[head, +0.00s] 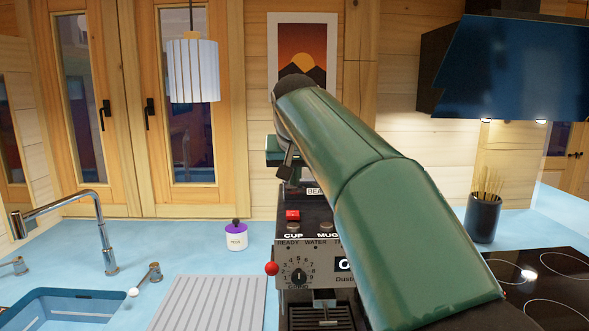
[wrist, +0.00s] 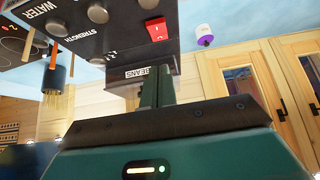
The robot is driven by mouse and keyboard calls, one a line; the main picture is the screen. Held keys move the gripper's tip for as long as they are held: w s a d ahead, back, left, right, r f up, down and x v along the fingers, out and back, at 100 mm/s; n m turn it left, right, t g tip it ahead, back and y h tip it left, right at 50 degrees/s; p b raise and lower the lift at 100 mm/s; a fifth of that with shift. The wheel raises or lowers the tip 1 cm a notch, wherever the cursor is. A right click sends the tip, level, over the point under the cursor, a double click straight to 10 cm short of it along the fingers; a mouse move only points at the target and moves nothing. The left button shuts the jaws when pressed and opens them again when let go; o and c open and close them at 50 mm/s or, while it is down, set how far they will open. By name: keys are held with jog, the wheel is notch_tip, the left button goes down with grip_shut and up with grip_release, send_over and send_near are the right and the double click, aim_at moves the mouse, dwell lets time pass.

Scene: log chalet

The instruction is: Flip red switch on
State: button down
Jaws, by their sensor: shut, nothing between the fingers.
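The red switch (head: 292,215) is a small red rocker on the top of the dark coffee machine (head: 309,261), above the CUP knob. It also shows in the wrist view (wrist: 157,30), where the picture is upside down. My gripper (wrist: 157,80) is shut and empty, its fingers pointing towards the machine by the BEANS label. In the head view my gripper (head: 284,172) is above and behind the switch, apart from it. My arm covers the right part of the machine. I cannot tell the switch's tilt for sure.
A red ball-tipped lever (head: 271,268) sticks out at the machine's left. A white jar with a purple lid (head: 236,236) stands on the blue counter to the left. A sink (head: 65,305) and tap (head: 98,228) lie further left. A hob (head: 545,283) is on the right.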

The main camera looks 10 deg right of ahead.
send_over(294, 214)
jog(key=s, duration=0.2)
jog(key=f, duration=0.4)
jog(key=shift+w+a+f, duration=0.2)
jog(key=shift+s+a+f, duration=0.1)
jog(key=shift+s+f, duration=0.05)
jog(key=shift+f, duration=0.4)
jog(key=shift+s+f, duration=0.15)
jog(key=shift+f, duration=0.35)
jog(key=shift+s+f, duration=0.15)
jog(key=shift+f, duration=0.2)
jog(key=shift+w+f, duration=0.2)
jog(key=shift+f, duration=0.15)
jog(key=shift+s, duration=0.1)
jog(key=shift+s+f+t, duration=0.15)
jog(key=shift+f+t, duration=0.15)
jog(key=shift+t, duration=0.1)
jog(key=shift+f, duration=0.1)
